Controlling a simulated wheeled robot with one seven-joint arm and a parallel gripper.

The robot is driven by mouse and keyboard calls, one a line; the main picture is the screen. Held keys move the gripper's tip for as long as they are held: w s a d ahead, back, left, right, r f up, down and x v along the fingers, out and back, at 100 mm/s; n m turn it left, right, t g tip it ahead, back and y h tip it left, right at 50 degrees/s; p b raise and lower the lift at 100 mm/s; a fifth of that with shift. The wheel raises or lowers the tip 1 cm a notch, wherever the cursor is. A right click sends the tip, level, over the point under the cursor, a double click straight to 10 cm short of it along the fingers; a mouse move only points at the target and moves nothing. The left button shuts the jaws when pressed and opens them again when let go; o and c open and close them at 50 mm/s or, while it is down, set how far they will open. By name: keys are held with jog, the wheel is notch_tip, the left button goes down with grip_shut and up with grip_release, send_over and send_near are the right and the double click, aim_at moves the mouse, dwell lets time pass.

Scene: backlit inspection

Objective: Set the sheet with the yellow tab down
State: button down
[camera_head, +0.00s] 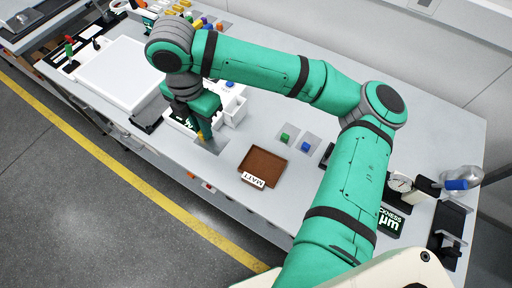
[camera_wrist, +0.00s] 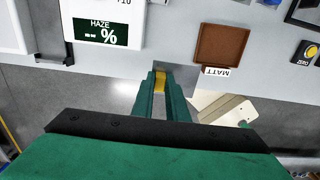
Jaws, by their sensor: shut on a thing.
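My gripper (camera_head: 203,137) is above the front part of the bench, left of the brown tray. In the wrist view my gripper (camera_wrist: 160,76) is shut on the yellow tab (camera_wrist: 160,81). A thin greyish patch that looks like the sheet (camera_wrist: 178,71) shows by the fingertips; its outline is hard to make out. The brown tray (camera_head: 264,174), labelled MATT, lies on the bench to the right and looks empty. It also shows in the wrist view (camera_wrist: 221,45), upper right of the fingers. I cannot tell how high the sheet is held.
A white flat panel (camera_head: 118,72) stands at left. A display reading HAZE % (camera_wrist: 104,32) is left of the fingers. Green (camera_head: 285,138) and blue (camera_head: 306,146) blocks sit behind the tray. A dial gauge (camera_head: 400,183) is at right. The bench front edge is close; bare bench surrounds the tray.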

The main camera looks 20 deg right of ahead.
jog(key=shift+w+d, duration=0.1)
jog(key=shift+w, duration=0.15)
jog(key=shift+s+d+f, duration=0.1)
jog(key=shift+d+f, duration=0.15)
jog(key=shift+d, duration=0.1)
jog(key=s+d+f, duration=0.2)
jog(key=d, duration=0.1)
jog(key=s+d+f, duration=0.2)
jog(key=d+f, duration=0.1)
jog(key=s+d+f, duration=0.2)
jog(key=d+f, duration=0.1)
jog(key=d, duration=0.1)
jog(key=shift+s+d+f, duration=0.3)
jog(key=shift+d+f, duration=0.1)
jog(key=shift+f, duration=0.2)
jog(key=shift+d+f, duration=0.15)
jog(key=shift+f, duration=1.5)
jog(key=shift+f, duration=0.2)
jog(key=c, duration=1.7)
grip_release()
jog(key=shift+c, duration=0.2)
